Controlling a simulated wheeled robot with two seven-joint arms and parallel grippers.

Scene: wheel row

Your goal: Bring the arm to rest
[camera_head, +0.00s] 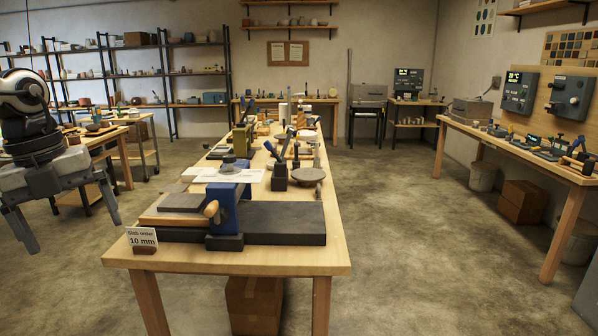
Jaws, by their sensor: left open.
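My left gripper (74,236) hangs at the left edge of the head view, with its two grey fingers spread apart and pointing down. Nothing shows between the fingers. It is left of the long wooden table (300,262) and apart from it, above the concrete floor as seen here. My right gripper does not show.
The table holds a blue-framed slab roller (228,204), a sign reading 10 mm (142,238), a tool holder (279,177) and a round disc (307,175). A side bench (124,133) stands behind my left gripper. Open floor (400,230) lies to the right.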

